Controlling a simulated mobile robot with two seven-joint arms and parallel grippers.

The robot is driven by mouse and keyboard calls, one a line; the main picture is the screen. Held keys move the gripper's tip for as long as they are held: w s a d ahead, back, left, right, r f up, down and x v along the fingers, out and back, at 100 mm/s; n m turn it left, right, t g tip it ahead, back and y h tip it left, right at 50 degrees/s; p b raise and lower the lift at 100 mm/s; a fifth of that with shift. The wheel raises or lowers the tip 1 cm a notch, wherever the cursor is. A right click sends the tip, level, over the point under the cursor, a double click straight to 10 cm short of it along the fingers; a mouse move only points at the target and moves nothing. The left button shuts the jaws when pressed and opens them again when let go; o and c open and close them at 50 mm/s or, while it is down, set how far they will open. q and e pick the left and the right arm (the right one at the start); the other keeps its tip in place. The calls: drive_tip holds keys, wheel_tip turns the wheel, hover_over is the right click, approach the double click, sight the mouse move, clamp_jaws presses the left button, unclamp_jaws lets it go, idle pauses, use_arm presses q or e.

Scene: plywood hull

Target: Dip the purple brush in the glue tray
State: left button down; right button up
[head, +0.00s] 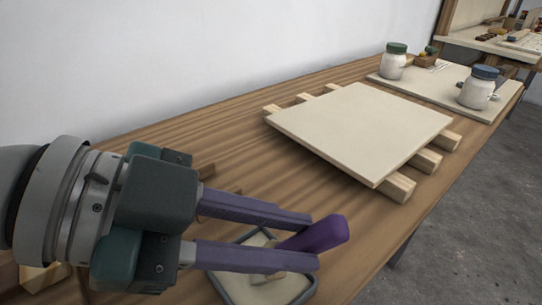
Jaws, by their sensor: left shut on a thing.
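The purple brush (318,234) is held between the fingertips of my left gripper (315,241), which is shut on its handle. The handle slants, with its thick end up to the right and its lower end over the glue tray (307,292). The tray is a shallow, dark-rimmed dish with a pale inside, near the table's front edge. The brush's pale lower end shows between and below the fingers, over or in the tray. I cannot tell whether it touches the glue. The fingers hide part of the brush and tray. My right gripper is not in view.
A pale plywood panel (366,130) rests on wooden battens (397,188) mid-table. Beyond it, a pale board (430,86) carries a green-lidded jar (393,64) and a blue-lidded jar (479,90). Small wood pieces lie behind my gripper. Bare wooden tabletop (260,157) lies left of the panel.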

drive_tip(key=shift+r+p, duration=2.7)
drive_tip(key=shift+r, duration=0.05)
